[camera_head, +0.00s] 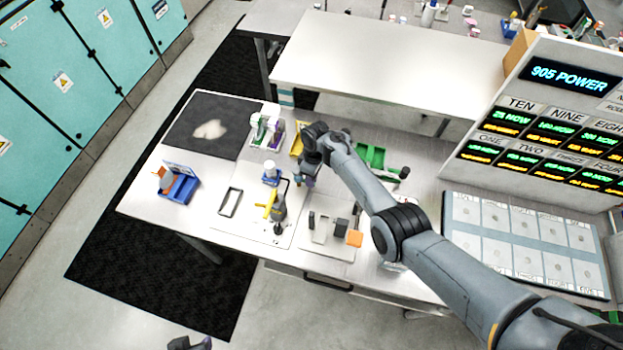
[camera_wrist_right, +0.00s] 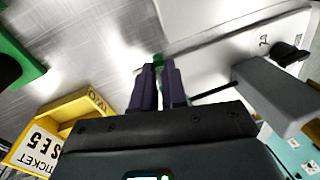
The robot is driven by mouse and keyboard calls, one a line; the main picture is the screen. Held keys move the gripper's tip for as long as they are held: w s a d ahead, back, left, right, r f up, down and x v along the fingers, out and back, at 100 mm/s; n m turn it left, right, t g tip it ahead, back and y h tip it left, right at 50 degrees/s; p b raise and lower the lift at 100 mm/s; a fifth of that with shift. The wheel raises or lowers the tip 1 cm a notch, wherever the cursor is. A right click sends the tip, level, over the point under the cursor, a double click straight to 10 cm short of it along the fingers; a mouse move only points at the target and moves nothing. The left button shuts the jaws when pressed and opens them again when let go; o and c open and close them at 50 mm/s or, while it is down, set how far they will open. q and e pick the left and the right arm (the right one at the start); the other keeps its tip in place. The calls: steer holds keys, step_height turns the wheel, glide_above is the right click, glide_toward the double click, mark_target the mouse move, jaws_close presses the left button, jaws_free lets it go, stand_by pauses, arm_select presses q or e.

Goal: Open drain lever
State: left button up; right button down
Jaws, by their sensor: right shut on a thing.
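A yellow part (camera_head: 270,204) and a dark upright part (camera_head: 279,210) stand on the board. A dark, purple-tipped piece at the bottom edge, apparently my left gripper (camera_head: 200,344), is mostly cut off.
A yellow ticket box (camera_wrist_right: 68,120) and a grey bar (camera_wrist_right: 275,95) flank the fingers in the wrist view. A green tray (camera_head: 370,156), an orange block (camera_head: 354,238) and a blue holder (camera_head: 180,187) stand on the bench. The front-left bench surface is mostly bare.

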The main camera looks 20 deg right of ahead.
steer(key=c, duration=1.2)
jaws_free()
steer(key=shift+o, duration=0.2)
steer(key=shift+r, duration=0.5)
step_height(320, 180, up, 10)
steer(key=w+d+p, duration=0.1)
steer(key=shift+d+f+p, duration=0.15)
steer(key=shift+p, duration=0.15)
